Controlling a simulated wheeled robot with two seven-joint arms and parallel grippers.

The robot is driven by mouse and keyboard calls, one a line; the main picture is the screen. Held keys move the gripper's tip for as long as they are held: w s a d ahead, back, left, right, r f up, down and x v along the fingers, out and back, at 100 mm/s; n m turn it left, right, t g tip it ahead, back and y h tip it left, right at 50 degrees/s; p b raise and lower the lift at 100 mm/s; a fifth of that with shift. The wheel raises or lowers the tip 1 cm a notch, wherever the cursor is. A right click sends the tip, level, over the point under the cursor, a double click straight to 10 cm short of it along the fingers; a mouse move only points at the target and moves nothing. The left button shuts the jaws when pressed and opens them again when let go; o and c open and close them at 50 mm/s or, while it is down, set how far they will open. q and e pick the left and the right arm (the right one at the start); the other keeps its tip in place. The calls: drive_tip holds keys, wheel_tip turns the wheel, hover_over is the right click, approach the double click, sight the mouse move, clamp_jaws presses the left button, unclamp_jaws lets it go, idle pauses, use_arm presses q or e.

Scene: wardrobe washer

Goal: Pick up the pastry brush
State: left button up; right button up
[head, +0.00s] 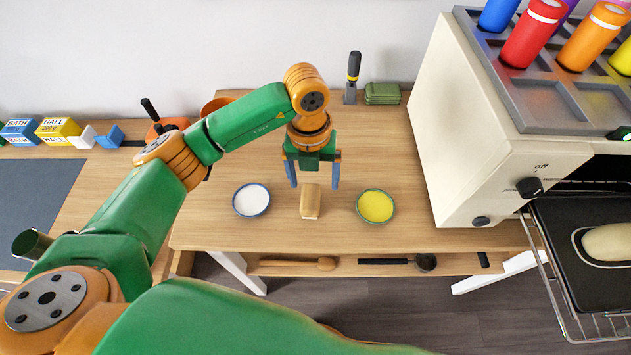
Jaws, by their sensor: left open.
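A short tan block with a paler lower end (310,201) lies on the wooden table between two small bowls. It may be the pastry brush, but I cannot tell for sure at this size. My left gripper (314,187) points down over the table, just above and behind this block in the head view. Its two blue fingers are spread apart with nothing between them. I cannot tell whether the fingertips are level with the block. My right gripper is not in view.
A bowl of white stuff (251,200) and a bowl of yellow stuff (376,206) flank the block. A cream oven (465,150) stands at right, its door open. A wooden spoon-like tool (300,263) and a black-handled tool (400,262) lie on the lower shelf.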

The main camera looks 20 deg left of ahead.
sight(311, 197)
use_arm(q)
drive_tip(key=shift+s+a+f+y+p, duration=0.15)
drive_tip(key=shift+s+f+p, duration=0.25)
drive_tip(key=shift+f+p, duration=0.2)
drive_tip(key=shift+s+a+f+y+p, duration=0.15)
drive_tip(key=shift+s+f+p, duration=0.2)
drive_tip(key=shift+f+p, duration=0.25)
wheel_tip(311, 197, down, 3)
drive_tip(key=shift+w+d+f, duration=0.1)
drive_tip(key=shift+w+f, duration=0.25)
drive_tip(key=shift+f, duration=0.2)
drive_tip(key=shift+s+r, duration=0.1)
drive_tip(key=shift+s, duration=0.05)
drive_tip(key=c, duration=0.7)
clamp_jaws()
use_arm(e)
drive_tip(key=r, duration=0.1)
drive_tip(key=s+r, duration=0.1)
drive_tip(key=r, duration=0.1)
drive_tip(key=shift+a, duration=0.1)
